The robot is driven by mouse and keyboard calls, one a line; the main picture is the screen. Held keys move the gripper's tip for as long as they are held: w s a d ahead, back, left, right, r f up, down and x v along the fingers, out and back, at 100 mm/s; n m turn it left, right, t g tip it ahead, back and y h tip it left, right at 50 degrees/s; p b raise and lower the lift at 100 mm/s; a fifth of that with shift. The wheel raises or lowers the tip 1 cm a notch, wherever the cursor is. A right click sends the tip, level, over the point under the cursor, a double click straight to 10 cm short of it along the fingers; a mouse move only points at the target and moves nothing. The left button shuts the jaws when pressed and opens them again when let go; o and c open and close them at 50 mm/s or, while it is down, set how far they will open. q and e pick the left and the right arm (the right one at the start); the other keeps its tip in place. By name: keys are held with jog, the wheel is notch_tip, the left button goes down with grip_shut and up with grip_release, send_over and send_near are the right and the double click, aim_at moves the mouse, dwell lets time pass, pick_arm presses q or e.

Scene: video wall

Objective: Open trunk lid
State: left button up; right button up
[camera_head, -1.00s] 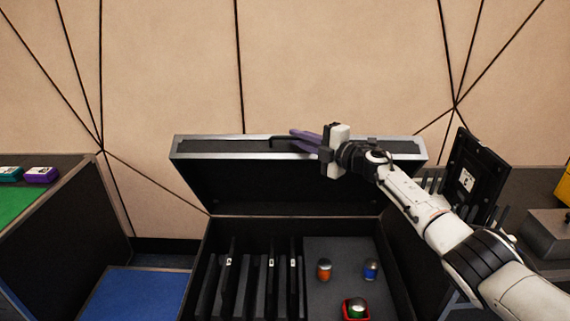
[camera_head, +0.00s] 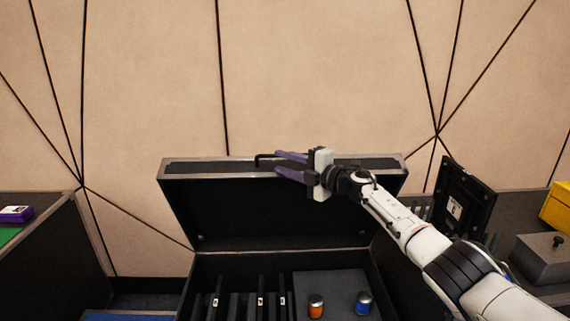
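The black trunk stands in the middle with its lid (camera_head: 285,212) raised, tilted up at the back and its dark inside facing me. A dark handle (camera_head: 262,161) shows at the lid's upper edge. My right gripper (camera_head: 278,164), with purple fingers, is at this edge beside the handle. Its fingers are apart, one above and one below the edge; whether they touch it I cannot tell. Inside the trunk are upright black panels (camera_head: 261,300) at left, and an orange can (camera_head: 316,306) and a blue can (camera_head: 363,303) at right. My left gripper is not in view.
At right are a black panel (camera_head: 466,202), a grey box (camera_head: 545,258) and a yellow case (camera_head: 556,208). The panelled wall is behind.

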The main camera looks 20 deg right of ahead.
jog(key=shift+s, duration=0.15)
jog(key=shift+s+d+p, duration=0.15)
jog(key=shift+d+p, duration=0.1)
jog(key=shift+p, duration=0.1)
jog(key=p+v, duration=0.2)
jog(key=v, duration=0.7)
jog(key=shift+s+p, duration=0.3)
